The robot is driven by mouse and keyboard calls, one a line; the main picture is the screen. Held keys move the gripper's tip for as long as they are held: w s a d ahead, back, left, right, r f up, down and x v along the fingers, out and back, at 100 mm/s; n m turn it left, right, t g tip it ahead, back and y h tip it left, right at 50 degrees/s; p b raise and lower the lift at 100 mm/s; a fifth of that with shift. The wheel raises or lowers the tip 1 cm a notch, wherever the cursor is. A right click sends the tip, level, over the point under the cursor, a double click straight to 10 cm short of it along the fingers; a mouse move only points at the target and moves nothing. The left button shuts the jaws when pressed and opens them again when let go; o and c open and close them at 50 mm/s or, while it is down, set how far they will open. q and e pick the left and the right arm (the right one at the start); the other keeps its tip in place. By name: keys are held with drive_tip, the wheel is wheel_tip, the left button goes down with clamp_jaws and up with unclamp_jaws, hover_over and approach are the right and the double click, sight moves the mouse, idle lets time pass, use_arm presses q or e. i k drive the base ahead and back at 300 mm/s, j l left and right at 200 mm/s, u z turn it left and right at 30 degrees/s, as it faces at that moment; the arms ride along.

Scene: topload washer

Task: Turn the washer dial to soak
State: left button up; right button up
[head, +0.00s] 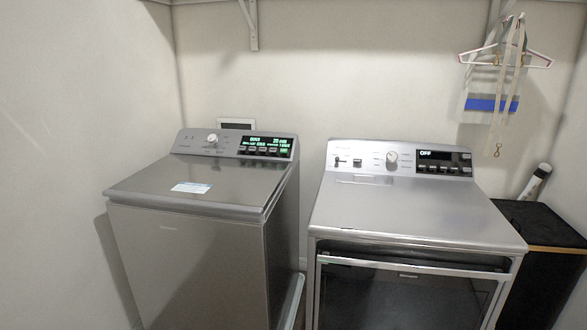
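The topload washer (185,205) stands on the left with its dark lid shut. Its dial (212,139) is a small round white knob on the back panel. The washer's display (266,146) to the right of the dial is lit with green and white text, too small to read surely. I cannot tell which setting the dial points to. Neither of my grippers is in view.
A front-opening dryer (415,215) stands to the right, with its own knob (391,157) and a display reading OFF. A narrow gap separates the machines. A black box (545,225) stands at the far right. Hangers (505,55) hang on the back wall.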

sight(213, 138)
drive_tip(key=i+u, duration=0.35)
drive_tip(key=i, duration=0.25)
drive_tip(key=i+l+u, duration=0.15)
drive_tip(key=i+u, duration=0.2)
drive_tip(key=i, duration=0.25)
drive_tip(key=i+j+z, duration=0.25)
drive_tip(key=i+j, duration=0.15)
drive_tip(key=i+j+z, duration=0.3)
drive_tip(key=j, duration=0.35)
